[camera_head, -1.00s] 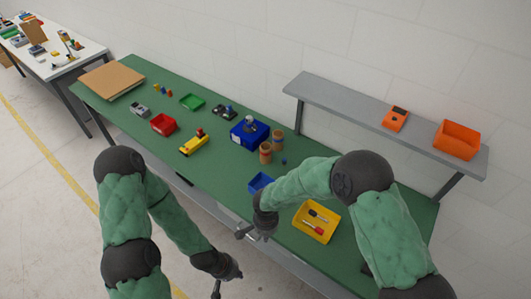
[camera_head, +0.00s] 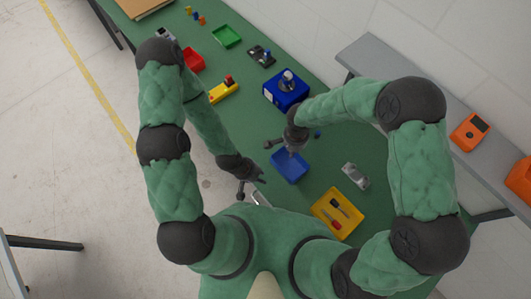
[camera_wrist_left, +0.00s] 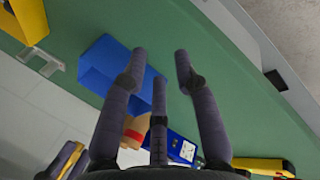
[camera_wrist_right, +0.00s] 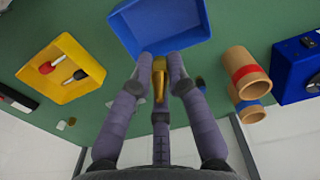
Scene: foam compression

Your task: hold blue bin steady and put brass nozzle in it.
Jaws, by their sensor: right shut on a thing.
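The small blue bin (camera_head: 290,166) stands open near the bench's front edge; it also shows in the left wrist view (camera_wrist_left: 97,66) and the right wrist view (camera_wrist_right: 160,20). My right gripper (camera_head: 280,146) is at the bin's far side, above it. In the right wrist view its fingers (camera_wrist_right: 160,72) are shut on the brass nozzle (camera_wrist_right: 159,82), whose tip is near the bin's rim. My left gripper (camera_head: 250,184) is at the bench's front edge, left of the bin and apart from it. Its fingers (camera_wrist_left: 158,66) are spread and empty.
A yellow tray (camera_head: 322,214) with two screwdriver-like tools lies right of the bin, with a grey object (camera_head: 355,176) beside it. A larger blue box (camera_head: 285,92) stands behind. Brown cylinders (camera_wrist_right: 246,80) show in the right wrist view. A grey shelf (camera_head: 400,90) runs along the wall.

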